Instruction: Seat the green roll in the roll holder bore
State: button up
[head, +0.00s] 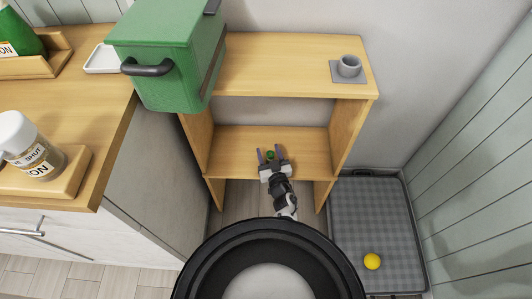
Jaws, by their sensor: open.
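The green roll (270,154) is a small green shape on the lower shelf of the wooden unit. My gripper (269,153) is open over this shelf, with one finger on each side of the roll. The picture is too small to tell whether the fingers touch it. The likely roll holder is a grey round cup-like piece with an open bore (349,66) on a square grey base, on the right of the top shelf. The bore looks empty.
A green bin (169,49) with a black handle stands at the left of the unit's top shelf. The top board overhangs the lower shelf (232,152). A wooden counter (95,110) is at left. A grey pet bed (370,215) with a yellow ball (372,261) lies at right.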

jog(key=c, duration=1.1)
jog(key=shift+o, duration=0.2)
jog(key=shift+r, duration=0.15)
